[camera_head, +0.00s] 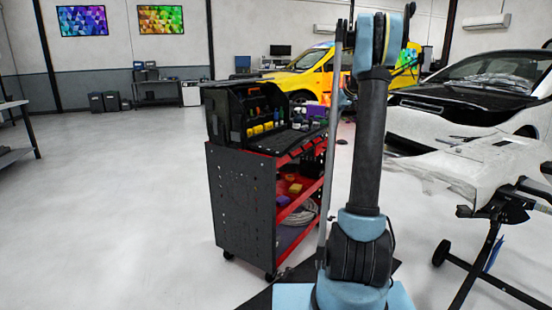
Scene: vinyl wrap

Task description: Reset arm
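My blue and black arm (370,150) stands upright right of the picture's middle. Its upper joint (380,40) reaches the top edge. Small blue and dark parts of the arm show just left of the upright link, partly hidden behind it. I cannot make out my gripper's fingers; they are hidden or out of the picture. No held object shows.
A black and red tool cart (240,205) with bottles and tools stands close left of my arm. At right are a white car (440,122) and a wheeled stand (490,250) bearing a pale panel (480,165). A yellow car (305,75) is behind.

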